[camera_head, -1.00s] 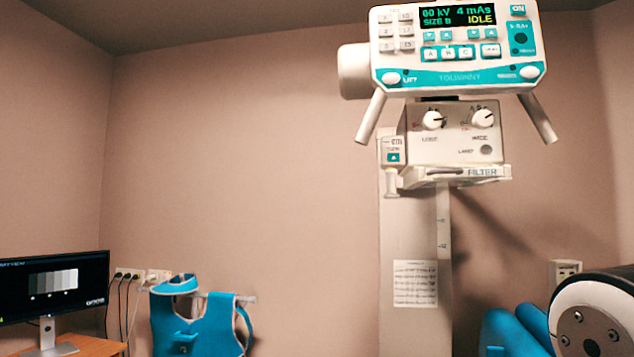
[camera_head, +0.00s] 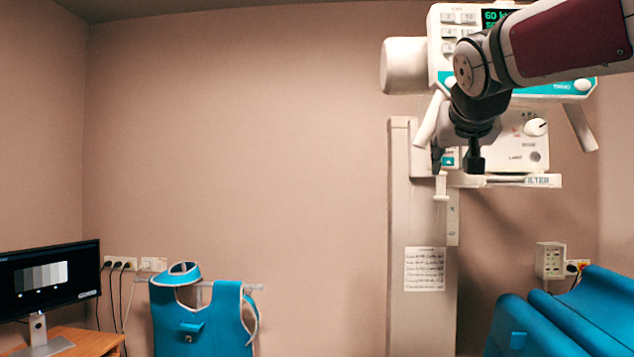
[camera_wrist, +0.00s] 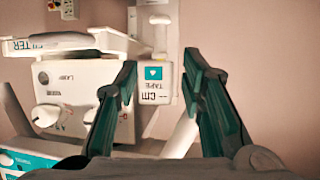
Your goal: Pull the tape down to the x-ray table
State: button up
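The tape is a small white housing marked "cm TAPE" with a teal label (camera_head: 448,161), on the left side of the x-ray unit. A pale pull piece (camera_head: 440,188) hangs below it. In the wrist view, which is upside down, the housing (camera_wrist: 155,84) shows between my fingers and the pull piece (camera_wrist: 160,24) lies above it in the picture. My gripper (camera_head: 456,163) is open and in front of the housing; its two fingers (camera_wrist: 158,75) stand apart with nothing held. Contact cannot be told. I cannot clearly identify the x-ray table.
The x-ray unit's filter tray (camera_head: 520,181) and slanted handle (camera_head: 428,122) are close to my gripper. The pale column (camera_head: 402,220) stands below. Blue padding (camera_head: 560,325) is at lower right, a blue apron (camera_head: 203,325) and monitor (camera_head: 48,280) at left.

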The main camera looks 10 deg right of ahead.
aim_at(442, 183)
jog(key=p+x, duration=0.2)
jog(key=x, duration=1)
jog(key=shift+w+d+f+p, duration=0.15)
jog(key=shift+w+f+p, duration=0.1)
jog(key=shift+f+p, duration=0.1)
grip_shut()
